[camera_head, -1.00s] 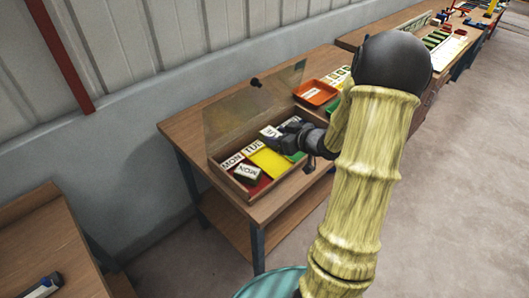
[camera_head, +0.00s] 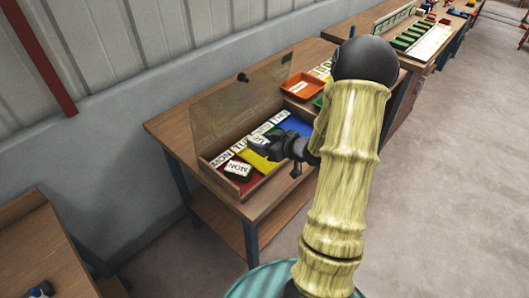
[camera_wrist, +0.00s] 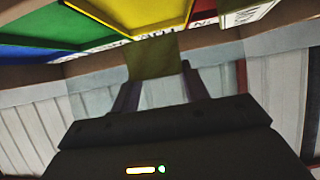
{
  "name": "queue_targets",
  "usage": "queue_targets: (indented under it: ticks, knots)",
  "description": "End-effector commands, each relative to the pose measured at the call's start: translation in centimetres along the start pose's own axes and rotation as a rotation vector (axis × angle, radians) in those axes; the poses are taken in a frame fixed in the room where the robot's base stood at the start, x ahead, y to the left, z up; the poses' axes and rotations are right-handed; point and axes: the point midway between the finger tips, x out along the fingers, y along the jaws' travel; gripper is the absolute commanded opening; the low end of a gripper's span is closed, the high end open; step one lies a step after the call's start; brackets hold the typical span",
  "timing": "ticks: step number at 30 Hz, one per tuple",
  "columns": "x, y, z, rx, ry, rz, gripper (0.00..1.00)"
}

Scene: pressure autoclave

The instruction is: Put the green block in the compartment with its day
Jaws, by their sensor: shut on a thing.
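My gripper (camera_head: 280,148) is over the sorting box (camera_head: 266,188), above its yellow and green compartments. It is shut on an olive-green block (camera_wrist: 153,58), which shows between the fingers in the wrist view. In the head view the held block (camera_head: 259,145) shows a pale labelled top. My gripper hides part of the green compartment and some labels. A block marked MON (camera_head: 238,170) lies in the red compartment.
A clear lid (camera_head: 225,110) with a black knob (camera_head: 243,77) stands raised behind the box. An orange tray (camera_head: 302,88) holding a white-labelled piece lies behind and to the right. Another bench (camera_head: 355,38) with trays stands beyond.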

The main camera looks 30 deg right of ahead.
Motion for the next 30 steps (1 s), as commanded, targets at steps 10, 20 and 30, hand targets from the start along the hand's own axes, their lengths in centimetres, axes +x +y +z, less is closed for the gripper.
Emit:
queue_targets:
  ticks: [10,20,30]
  knots:
    - [0.4,-0.1,0.6,0.001,-0.001,-0.003,0.22]
    - [1.9,-0.1,3.7,-0.002,0.001,-0.003,0.22]
    - [2.0,-0.1,4.0,-0.002,0.001,-0.001,0.22]
